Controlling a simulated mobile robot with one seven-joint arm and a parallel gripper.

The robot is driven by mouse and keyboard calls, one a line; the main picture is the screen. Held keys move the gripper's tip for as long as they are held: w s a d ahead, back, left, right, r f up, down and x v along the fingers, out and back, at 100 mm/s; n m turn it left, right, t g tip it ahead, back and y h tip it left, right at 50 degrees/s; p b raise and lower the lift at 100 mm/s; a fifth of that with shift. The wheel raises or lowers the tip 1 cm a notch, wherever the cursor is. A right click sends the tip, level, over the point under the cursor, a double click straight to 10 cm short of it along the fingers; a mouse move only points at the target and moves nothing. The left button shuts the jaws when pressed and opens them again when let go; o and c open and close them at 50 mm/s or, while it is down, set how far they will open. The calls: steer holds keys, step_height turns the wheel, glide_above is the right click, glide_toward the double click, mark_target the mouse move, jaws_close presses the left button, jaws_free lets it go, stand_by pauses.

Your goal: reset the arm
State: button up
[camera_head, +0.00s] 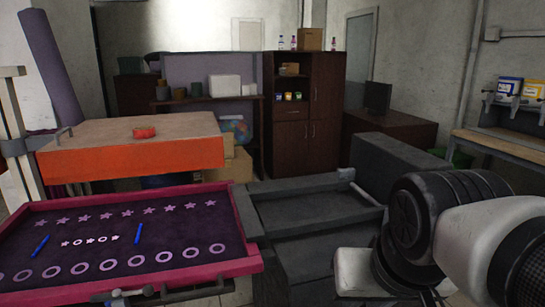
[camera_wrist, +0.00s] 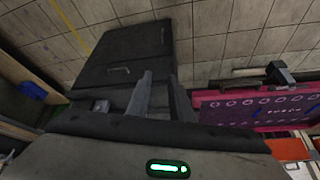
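My arm shows at the lower right of the camera_head view, its white and black links raised in front of the dark grey machine (camera_head: 305,215). My gripper is not visible in that view. In the camera_wrist view, my gripper (camera_wrist: 158,88) shows two grey fingers spread apart with an empty gap between them. Behind the fingers is a dark grey boxy surface (camera_wrist: 125,55). Nothing is held.
A wooden bench (camera_head: 505,142) stands at right.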

step_height(320, 180, up, 21)
steer(key=s+p, duration=0.1)
steer(key=p, duration=2)
steer(key=shift+d+f+n, duration=0.15)
steer(key=shift+d+n, duration=0.15)
